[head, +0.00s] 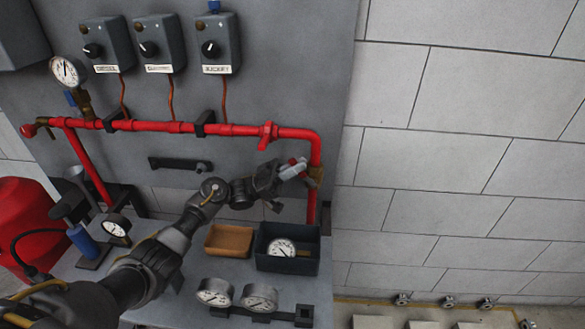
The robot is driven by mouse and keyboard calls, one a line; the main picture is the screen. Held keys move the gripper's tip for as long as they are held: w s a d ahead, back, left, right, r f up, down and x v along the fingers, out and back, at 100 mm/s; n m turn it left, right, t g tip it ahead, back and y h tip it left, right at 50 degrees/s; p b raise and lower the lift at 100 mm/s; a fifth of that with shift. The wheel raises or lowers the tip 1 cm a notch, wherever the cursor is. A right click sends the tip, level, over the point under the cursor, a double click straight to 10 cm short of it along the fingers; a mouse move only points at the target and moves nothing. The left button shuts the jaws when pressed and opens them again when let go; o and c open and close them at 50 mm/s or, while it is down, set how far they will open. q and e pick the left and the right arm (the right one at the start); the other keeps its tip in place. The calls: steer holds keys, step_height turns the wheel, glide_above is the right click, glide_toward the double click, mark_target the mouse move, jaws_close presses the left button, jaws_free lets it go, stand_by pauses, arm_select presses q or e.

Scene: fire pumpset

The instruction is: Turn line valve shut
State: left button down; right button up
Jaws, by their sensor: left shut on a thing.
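The red pipe (230,129) runs across the grey panel and bends down at its right end. On that descending part sits a brass valve body (316,176), which I take for the line valve. My left gripper (293,168) reaches in from the lower left and is shut at the valve's left side. A bit of red shows at its fingertips, which looks like the valve's handle. The fingers hide most of the handle, so its exact angle is unclear. My right gripper is not in view.
A red fitting (267,135) sticks out from the pipe just above my gripper. Below are a brown tray (229,240) and a dark bin (287,263) holding a gauge (281,247). Two gauges lie in front. Three switch boxes hang above. The tiled wall at right is clear.

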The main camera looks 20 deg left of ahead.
arm_select(q)
steer(key=shift+r, duration=0.3)
steer(key=c, duration=1.6)
jaws_free()
steer(key=shift+w+d, duration=0.1)
steer(key=shift+o, duration=0.3)
steer(key=shift+f, duration=0.15)
